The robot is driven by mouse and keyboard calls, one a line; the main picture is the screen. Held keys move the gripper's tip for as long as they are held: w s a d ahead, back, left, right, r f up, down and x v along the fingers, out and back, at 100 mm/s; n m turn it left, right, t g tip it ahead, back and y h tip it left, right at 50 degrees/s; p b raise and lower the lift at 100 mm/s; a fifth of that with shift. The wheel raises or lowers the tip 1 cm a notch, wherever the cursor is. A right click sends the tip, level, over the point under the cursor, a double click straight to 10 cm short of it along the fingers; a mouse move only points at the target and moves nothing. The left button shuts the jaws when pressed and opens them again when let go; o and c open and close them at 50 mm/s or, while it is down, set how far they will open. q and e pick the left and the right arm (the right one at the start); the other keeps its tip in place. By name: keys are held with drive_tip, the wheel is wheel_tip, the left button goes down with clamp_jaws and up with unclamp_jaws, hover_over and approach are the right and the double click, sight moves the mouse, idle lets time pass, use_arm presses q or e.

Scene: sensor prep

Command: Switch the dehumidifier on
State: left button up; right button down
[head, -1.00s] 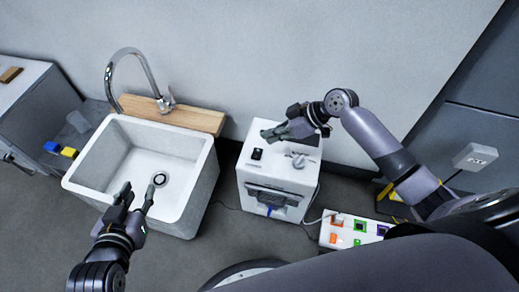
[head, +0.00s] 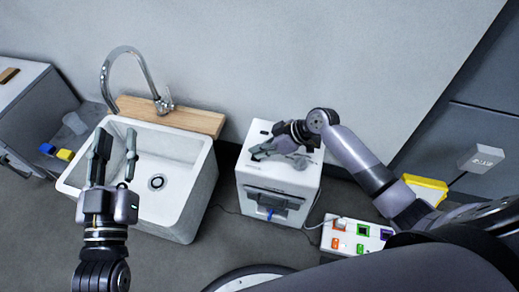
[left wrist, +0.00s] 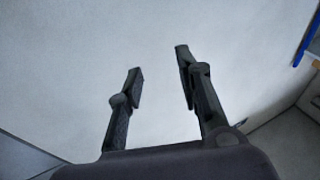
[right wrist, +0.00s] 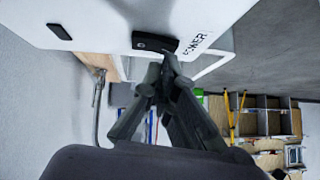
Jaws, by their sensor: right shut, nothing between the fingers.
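The dehumidifier (head: 292,182) is a white box on the floor right of the sink. Its black power switch (right wrist: 155,42), beside the printed word POWER, shows in the right wrist view; my right gripper hides it in the head view. My right gripper (head: 258,152) is shut and empty, low over the dehumidifier's top. In the right wrist view its closed fingertips (right wrist: 168,62) are right at the switch's edge; I cannot tell whether they touch it. My left gripper (head: 115,145) is open and empty over the sink's left side; its fingers also show in the left wrist view (left wrist: 160,75).
A white sink (head: 182,210) with a tall faucet (head: 130,55) and a wooden board (head: 190,118) stands left of the dehumidifier. A white power strip (head: 352,238) with coloured sockets lies on the floor to its right. A yellow object (head: 425,186) is farther right.

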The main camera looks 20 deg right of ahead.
drive_tip(key=shift+s+a+f, duration=0.1)
drive_tip(key=shift+s+f, duration=0.05)
drive_tip(key=shift+f, duration=0.2)
use_arm(q)
drive_tip(key=shift+w+f+g, duration=0.1)
drive_tip(key=shift+f+g, duration=0.4)
drive_tip(key=shift+f, duration=0.25)
drive_tip(key=shift+r, duration=0.1)
use_arm(e)
drive_tip(key=shift+w+d+r, duration=0.1)
drive_tip(key=shift+w+d, duration=0.25)
drive_tip(key=shift+w, duration=0.2)
use_arm(q)
drive_tip(key=shift+s+r+t, duration=0.2)
drive_tip(key=shift+r+t, duration=0.6)
drive_tip(key=shift+r, duration=0.25)
use_arm(e)
drive_tip(key=shift+w+d, duration=0.1)
drive_tip(key=shift+r, duration=0.15)
